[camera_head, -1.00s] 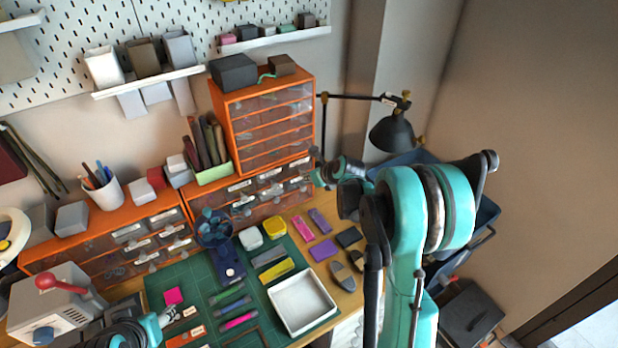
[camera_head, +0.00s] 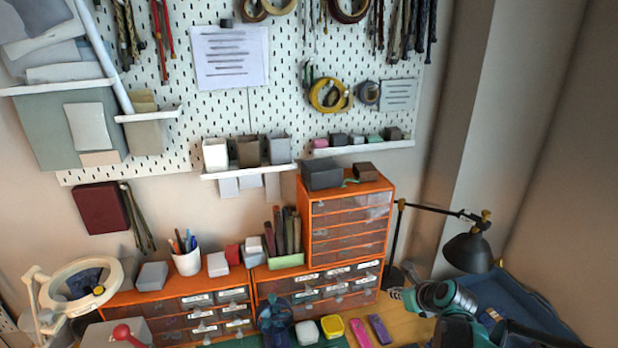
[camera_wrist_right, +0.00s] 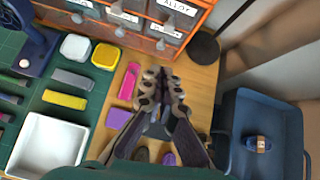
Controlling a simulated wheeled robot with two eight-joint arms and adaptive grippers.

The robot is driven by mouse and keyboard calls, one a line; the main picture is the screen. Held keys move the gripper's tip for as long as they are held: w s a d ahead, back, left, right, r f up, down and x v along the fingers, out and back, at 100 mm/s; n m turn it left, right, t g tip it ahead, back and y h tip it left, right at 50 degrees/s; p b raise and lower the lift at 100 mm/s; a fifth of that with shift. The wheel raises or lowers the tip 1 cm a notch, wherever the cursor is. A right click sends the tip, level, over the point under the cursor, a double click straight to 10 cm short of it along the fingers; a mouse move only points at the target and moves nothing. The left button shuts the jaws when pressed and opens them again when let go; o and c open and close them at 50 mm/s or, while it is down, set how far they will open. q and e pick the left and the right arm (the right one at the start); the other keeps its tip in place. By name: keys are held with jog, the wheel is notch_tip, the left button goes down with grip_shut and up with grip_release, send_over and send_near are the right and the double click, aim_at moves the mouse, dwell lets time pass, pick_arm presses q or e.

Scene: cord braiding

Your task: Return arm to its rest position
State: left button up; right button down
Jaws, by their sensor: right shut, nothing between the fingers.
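My right gripper (camera_head: 396,294) shows at the lower right of the head view, beside the right end of the orange drawers. My teal right arm runs from it to the bottom edge. In the right wrist view the right gripper (camera_wrist_right: 162,76) has its dark fingers together with nothing between them. It is above the wooden table, right of the pink (camera_wrist_right: 129,81) and purple (camera_wrist_right: 119,118) blocks. Whether it touches anything below is hidden. My left gripper is in neither current view. No cord is seen in either gripper.
A blue bin (camera_wrist_right: 233,128) stands right of the table. A black desk lamp (camera_head: 468,252) stands close behind my right arm. Orange drawers (camera_head: 347,236) line the back under a pegboard (camera_head: 300,100). A white tray (camera_wrist_right: 30,145) lies on the green mat. A magnifier lamp (camera_head: 123,285) stands at left.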

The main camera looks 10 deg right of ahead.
jog(key=s+a+r+n+g, duration=0.1)
jog(key=s+a+n, duration=0.6)
jog(key=s+n, duration=0.4)
jog(key=s+a+r+n+h, duration=0.1)
jog(key=s+a+n, duration=0.6)
jog(key=n, duration=1.4)
jog(key=s+r, duration=0.1)
jog(key=s, duration=0.4)
jog(key=shift+s+r+n+g+h, duration=0.15)
jog(key=shift+r+n+g+h, duration=0.15)
jog(key=shift+g, duration=0.1)
